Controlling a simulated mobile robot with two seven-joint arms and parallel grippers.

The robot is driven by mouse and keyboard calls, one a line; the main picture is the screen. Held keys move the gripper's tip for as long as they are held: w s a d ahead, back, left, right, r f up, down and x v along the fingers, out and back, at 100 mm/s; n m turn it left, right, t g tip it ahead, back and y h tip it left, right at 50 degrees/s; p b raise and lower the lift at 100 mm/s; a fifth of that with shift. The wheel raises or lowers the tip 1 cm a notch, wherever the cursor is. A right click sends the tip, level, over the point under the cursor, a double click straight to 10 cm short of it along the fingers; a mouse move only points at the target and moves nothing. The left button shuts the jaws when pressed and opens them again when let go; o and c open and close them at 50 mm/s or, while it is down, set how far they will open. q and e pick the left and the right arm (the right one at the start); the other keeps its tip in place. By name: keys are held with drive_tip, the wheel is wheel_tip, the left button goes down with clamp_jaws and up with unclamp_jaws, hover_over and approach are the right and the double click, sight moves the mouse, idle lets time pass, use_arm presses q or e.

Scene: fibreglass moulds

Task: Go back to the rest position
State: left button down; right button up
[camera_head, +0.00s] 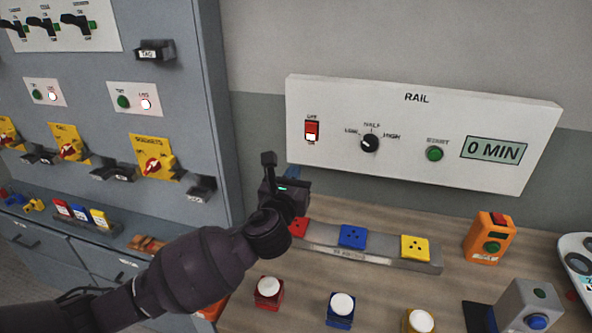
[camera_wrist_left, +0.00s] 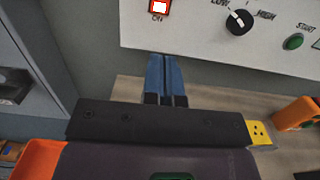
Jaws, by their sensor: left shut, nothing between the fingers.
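My left gripper (camera_head: 268,160) is raised in front of the white RAIL panel (camera_head: 430,180), to the lower left of its red switch (camera_head: 312,131). In the left wrist view its two blue fingers (camera_wrist_left: 166,75) are together with nothing between them, just below the panel's lower edge. The fingers look apart from the switch, which shows a lit white part beside the ON label. My left arm crosses the lower left of the head view, above the wooden bench (camera_head: 360,280). My right gripper is not in view.
The panel has a black knob (camera_head: 369,144), a green START button (camera_head: 434,154) and a "0 MIN" display (camera_head: 492,150). Coloured sockets on a grey strip (camera_head: 320,246), white-topped buttons and an orange box (camera_head: 489,238) stand on the bench. A grey cabinet (camera_head: 185,90) rises at left.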

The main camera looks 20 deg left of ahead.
use_arm(q)
drive_tip(key=s+a+f+n+g+y, duration=0.1)
drive_tip(key=s+a+f+n+g, duration=0.1)
drive_tip(key=s+f+n, duration=0.2)
drive_tip(key=s+a+f+n+g+y, duration=0.1)
drive_tip(key=s+a+f+n+g, duration=0.1)
drive_tip(key=s+f+n, duration=0.3)
drive_tip(key=s+a+f+n+g, duration=0.3)
drive_tip(key=s+n, duration=0.3)
drive_tip(key=n, duration=0.4)
drive_tip(key=shift+s+a+f+g+y, duration=0.1)
drive_tip(key=shift+s+f+g+y, duration=0.15)
drive_tip(key=shift+f, duration=0.2)
drive_tip(key=shift+s+f+g+y, duration=0.15)
drive_tip(key=shift+f+g, duration=0.1)
drive_tip(key=shift+f, duration=0.2)
drive_tip(key=s+a+f+n+g+h, duration=0.1)
drive_tip(key=s+a+f+n+g, duration=0.2)
drive_tip(key=s+n, duration=0.65)
drive_tip(key=s+a+f+n+g+h, duration=0.1)
drive_tip(key=s+f+n+g, duration=0.25)
drive_tip(key=s+n, duration=0.6)
drive_tip(key=w+f+m+t, duration=0.3)
drive_tip(key=w+f+t, duration=0.2)
drive_tip(key=f+t, duration=0.2)
drive_tip(key=shift+w+f+h, duration=0.25)
drive_tip(key=shift+f+h, duration=0.05)
drive_tip(key=shift+f, duration=1)
drive_tip(key=shift+a+t, duration=0.1)
drive_tip(key=shift+t, duration=0.15)
